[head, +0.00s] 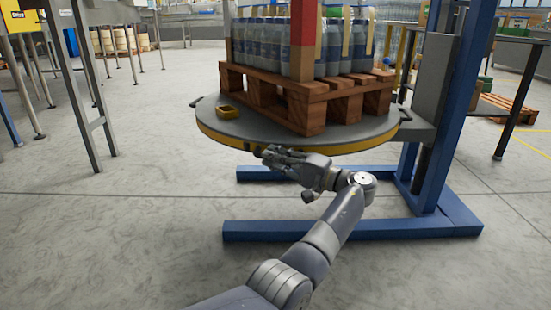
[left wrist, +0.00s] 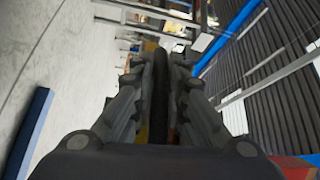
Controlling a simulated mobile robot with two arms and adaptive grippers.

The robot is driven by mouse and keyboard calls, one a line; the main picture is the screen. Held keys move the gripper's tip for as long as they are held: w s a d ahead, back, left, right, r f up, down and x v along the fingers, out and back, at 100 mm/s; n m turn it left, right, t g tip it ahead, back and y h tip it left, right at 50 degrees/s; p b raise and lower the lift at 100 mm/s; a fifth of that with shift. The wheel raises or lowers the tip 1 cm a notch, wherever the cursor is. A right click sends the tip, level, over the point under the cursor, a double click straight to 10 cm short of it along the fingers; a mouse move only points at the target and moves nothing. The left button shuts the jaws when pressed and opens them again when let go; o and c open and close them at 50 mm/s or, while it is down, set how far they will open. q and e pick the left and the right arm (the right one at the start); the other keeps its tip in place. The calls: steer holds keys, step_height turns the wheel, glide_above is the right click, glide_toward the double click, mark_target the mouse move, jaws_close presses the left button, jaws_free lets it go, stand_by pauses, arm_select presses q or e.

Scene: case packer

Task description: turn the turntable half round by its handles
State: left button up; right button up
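The turntable (head: 212,116) is a round grey disc with a yellow rim, in the middle of the head view. It bears a wooden pallet (head: 315,88) loaded with shrink-wrapped bottles (head: 262,45). Dark handles show at its right edge (head: 406,114) and at its left edge. My left gripper (head: 268,152) is at the near rim, slightly left of the middle. In the left wrist view a dark bar, a turntable handle (left wrist: 160,85), runs between the fingers, which are closed in on it from both sides. The fingers hide part of the handle. My right gripper is not in view.
A blue column (head: 465,100) stands right of the turntable, with blue base beams (head: 350,228) on the floor below. A red and brown post (head: 303,50) stands at the load's corner.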

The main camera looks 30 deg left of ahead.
arm_select(q)
steer(key=o, duration=0.3)
steer(key=d, duration=0.8)
steer(key=d+f, duration=0.1)
steer(key=d, duration=0.3)
steer(key=shift+s, duration=0.1)
steer(key=shift+a, duration=0.1)
